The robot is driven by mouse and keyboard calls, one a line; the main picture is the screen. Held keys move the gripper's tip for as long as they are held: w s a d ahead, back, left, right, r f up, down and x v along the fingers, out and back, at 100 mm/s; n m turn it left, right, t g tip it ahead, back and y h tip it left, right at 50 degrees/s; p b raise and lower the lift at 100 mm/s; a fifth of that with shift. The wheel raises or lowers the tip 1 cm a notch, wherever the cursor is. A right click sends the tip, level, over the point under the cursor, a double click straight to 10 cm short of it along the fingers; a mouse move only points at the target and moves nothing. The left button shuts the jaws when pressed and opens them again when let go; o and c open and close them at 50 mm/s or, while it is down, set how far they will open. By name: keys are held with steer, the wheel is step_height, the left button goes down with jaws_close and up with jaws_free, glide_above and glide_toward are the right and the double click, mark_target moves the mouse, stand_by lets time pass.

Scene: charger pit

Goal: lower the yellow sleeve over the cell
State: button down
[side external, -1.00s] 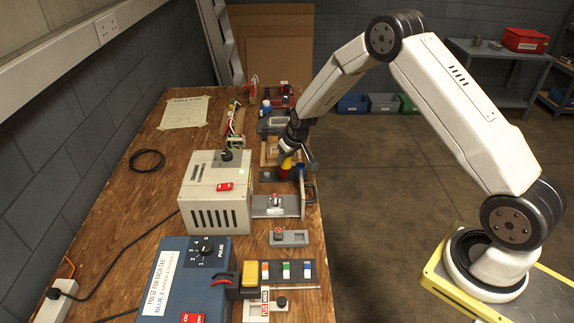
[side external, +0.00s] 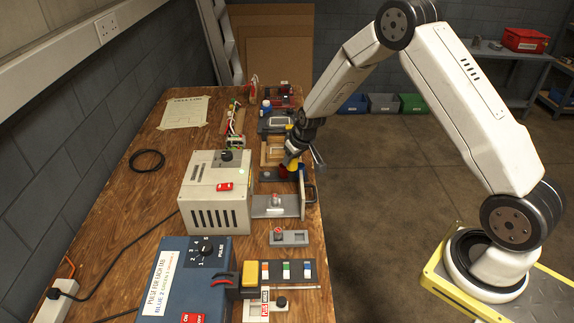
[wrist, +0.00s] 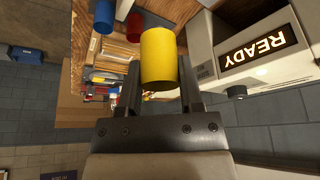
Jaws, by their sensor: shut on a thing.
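The yellow sleeve (wrist: 159,56) is between the two fingers of my gripper (wrist: 160,85) in the wrist view. My gripper is shut on it. In the side external view my gripper (side external: 293,153) holds the yellow sleeve (side external: 290,160) above the right part of the bench, behind the light box. A red cylinder (wrist: 134,31) and a blue cylinder (wrist: 104,17) stand apart from the sleeve in the wrist view. I cannot make out the cell for certain in either view.
The light box with vents (side external: 216,190) stands left of my gripper; its READY panel (wrist: 256,53) shows in the wrist view. A plate with an upright wall and handle (side external: 309,193) is close in front. A blue pulse unit (side external: 188,275) stands nearer the camera.

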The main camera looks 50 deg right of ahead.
steer(key=shift+a, duration=0.1)
steer(key=n+y, duration=0.2)
steer(key=n, duration=0.3)
glide_above(274, 195)
steer(key=shift+s+f, duration=0.2)
steer(key=shift+f, duration=0.35)
steer(key=shift+f+m, duration=0.25)
steer(key=shift+m, duration=0.05)
steer(key=shift+f, duration=3.05)
steer(key=shift+f, duration=2.25)
steer(key=shift+c, duration=0.8)
jaws_free()
steer(key=shift+r, duration=0.15)
